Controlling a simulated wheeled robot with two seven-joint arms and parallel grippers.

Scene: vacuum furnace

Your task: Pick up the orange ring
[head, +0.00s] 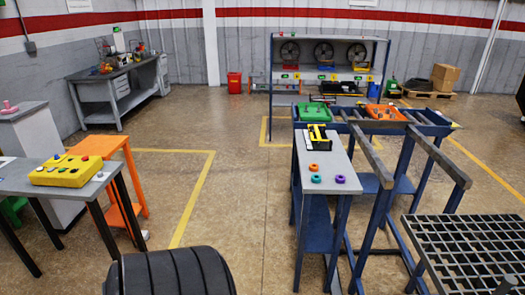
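The orange ring (313,167) lies on the narrow grey-topped table (333,155) with blue legs, right of centre in the head view. A teal ring (316,179) lies just in front of it, and a purple ring (340,179) lies to the right of the teal one. Neither of my grippers can be made out in the head view, and nothing covers the orange ring.
A yellow-and-black device (318,136) stands behind the rings. A blue rail frame (398,150) adjoins on the right, with a metal grate (470,250) nearer. A yellow button box (66,170) sits on the left table. Floor between is open, except a dark ribbed object (170,272) in front.

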